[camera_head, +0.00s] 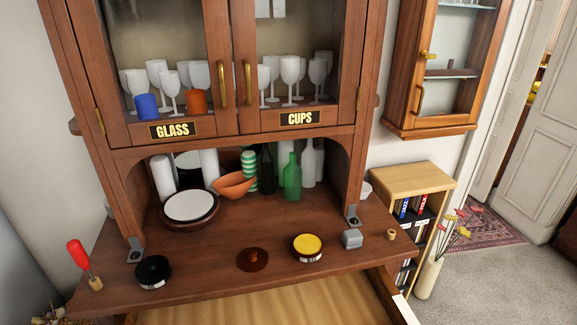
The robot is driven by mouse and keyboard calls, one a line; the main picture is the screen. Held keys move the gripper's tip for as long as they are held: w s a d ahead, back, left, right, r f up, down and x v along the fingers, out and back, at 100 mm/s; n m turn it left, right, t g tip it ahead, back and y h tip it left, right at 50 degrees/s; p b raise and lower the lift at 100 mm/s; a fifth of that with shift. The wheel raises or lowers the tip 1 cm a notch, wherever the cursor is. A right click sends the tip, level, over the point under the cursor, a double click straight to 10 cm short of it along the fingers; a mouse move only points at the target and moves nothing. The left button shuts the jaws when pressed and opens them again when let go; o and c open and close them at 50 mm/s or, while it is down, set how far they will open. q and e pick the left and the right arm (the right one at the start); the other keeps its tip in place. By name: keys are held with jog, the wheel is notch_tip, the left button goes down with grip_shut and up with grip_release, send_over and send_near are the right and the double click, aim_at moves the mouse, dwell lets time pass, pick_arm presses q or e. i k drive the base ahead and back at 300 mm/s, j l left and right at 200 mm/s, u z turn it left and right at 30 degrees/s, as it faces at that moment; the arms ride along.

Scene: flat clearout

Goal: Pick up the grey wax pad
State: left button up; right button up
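The grey wax pad appears to be the small grey block (352,238) on the right part of the wooden sideboard top (205,262). It lies just in front of the right metal bracket, between the yellow-topped tin (307,246) and a small tan ring-like piece (391,234). Nothing covers it. Neither of my grippers is in view.
A black round tin (152,271), a dark brown disc (252,259) and a red-handled tool (77,255) stand along the front. Plates (191,205), an orange bowl (234,185) and a green bottle (292,177) stand behind. An open drawer (270,308) juts out below.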

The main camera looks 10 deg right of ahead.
aim_at(352, 238)
jog(key=z, duration=0.95)
jog(key=k+l, duration=0.2)
jog(key=l, duration=0.2)
jog(key=j+z, duration=0.05)
